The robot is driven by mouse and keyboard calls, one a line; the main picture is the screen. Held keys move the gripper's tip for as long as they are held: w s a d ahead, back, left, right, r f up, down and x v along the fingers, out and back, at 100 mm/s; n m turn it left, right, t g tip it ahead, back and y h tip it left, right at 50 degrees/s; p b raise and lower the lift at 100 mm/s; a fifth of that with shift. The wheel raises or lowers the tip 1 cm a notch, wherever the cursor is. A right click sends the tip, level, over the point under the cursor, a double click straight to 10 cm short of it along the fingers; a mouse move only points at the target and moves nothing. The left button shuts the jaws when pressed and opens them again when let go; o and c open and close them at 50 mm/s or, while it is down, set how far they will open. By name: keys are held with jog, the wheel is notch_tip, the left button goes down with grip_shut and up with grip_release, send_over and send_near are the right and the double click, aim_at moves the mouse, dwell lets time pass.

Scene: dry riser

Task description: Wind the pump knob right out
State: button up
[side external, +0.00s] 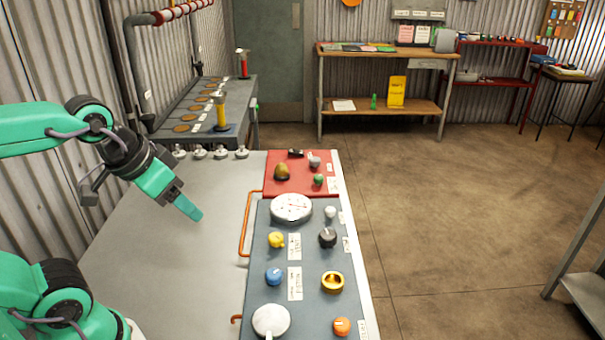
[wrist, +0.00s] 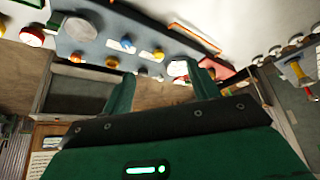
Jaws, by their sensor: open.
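The grey-blue panel (side external: 308,245) on the bench carries several knobs. A yellow knob (side external: 276,240) and a blue knob (side external: 275,276) sit on its left side. A black knob (side external: 327,237), a gold ring-shaped knob (side external: 332,281) and an orange knob (side external: 342,326) sit on its right. I cannot read the labels well enough to tell which is the pump knob. My gripper (side external: 188,207) is open and empty, above the bare bench left of the panel, apart from every knob. The wrist view shows its two fingers (wrist: 162,88) spread, with the panel (wrist: 105,47) beyond.
A white round gauge (side external: 291,207) and a white disc (side external: 271,320) are on the panel. A red plate (side external: 296,176) with small knobs lies behind it. An orange rail (side external: 246,222) runs along the panel's left side. The bench's left part (side external: 165,250) is clear.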

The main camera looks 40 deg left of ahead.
jog(key=w, duration=0.1)
jog(key=m+g, duration=0.6)
jog(key=m, duration=0.5)
send_over(327, 234)
notch_tip(327, 234, down, 10)
jog(key=shift+s+a+f, duration=0.1)
jog(key=shift+s, duration=0.05)
jog(key=shift+f, duration=0.15)
jog(key=shift+f, duration=3.95)
